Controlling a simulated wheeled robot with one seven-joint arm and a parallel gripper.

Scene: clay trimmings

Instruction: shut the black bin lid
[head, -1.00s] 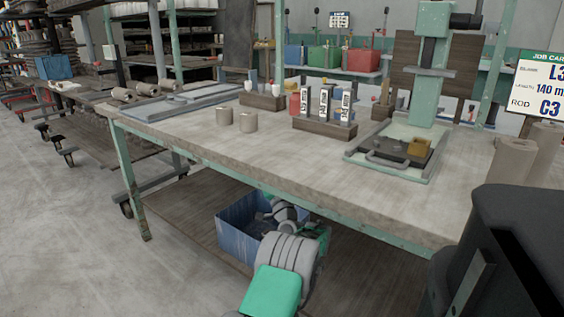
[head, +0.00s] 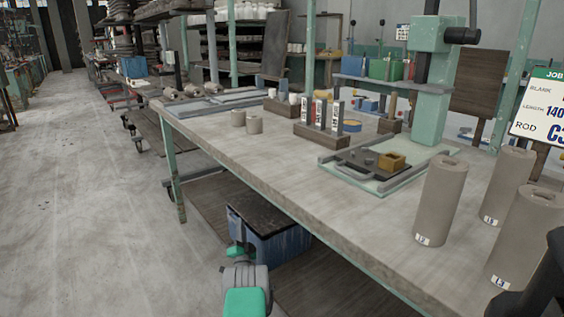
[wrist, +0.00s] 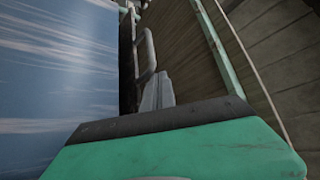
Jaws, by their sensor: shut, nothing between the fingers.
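The blue bin (head: 280,246) stands on the lower shelf under the table. Its black lid (head: 266,212) lies across the top in the head view and hides the inside; I cannot tell whether a thin gap stays at the rim. My gripper (head: 237,249) is shut and empty, low beside the bin's near left side, with my arm partly hiding it. In the wrist view, the bin's streaked blue wall (wrist: 60,80) fills the left, and my gripper (wrist: 157,92) is beside it. I cannot tell whether they touch.
The lower shelf (head: 310,285) has bare boards to the bin's right. The floor (head: 90,190) at left is clear.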

